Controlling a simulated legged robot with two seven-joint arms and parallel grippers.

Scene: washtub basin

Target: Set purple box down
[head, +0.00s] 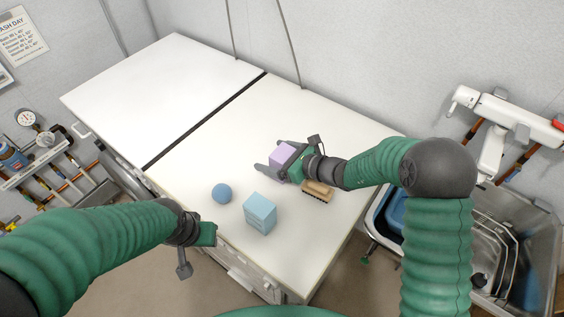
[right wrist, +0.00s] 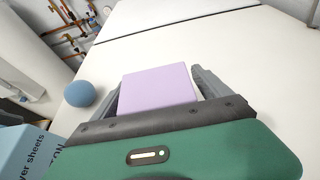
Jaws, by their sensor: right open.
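The purple box (head: 282,155) is on or just above the white worktop (head: 250,120), near its middle; I cannot tell whether it touches the top. My right gripper (head: 272,163) is around it, with its jaws open. In the right wrist view the purple box (right wrist: 158,86) lies between the two grey fingers, with a gap visible at the right finger (right wrist: 208,82). My left gripper (head: 196,250) is off the front edge of the worktop at lower left; its fingers are not clearly seen.
A blue ball (head: 221,193) and a light blue carton (head: 260,213) stand near the front edge. A wooden brush (head: 317,191) lies just under my right wrist. A sink (head: 520,250) is at the right. The back and left of the worktop are clear.

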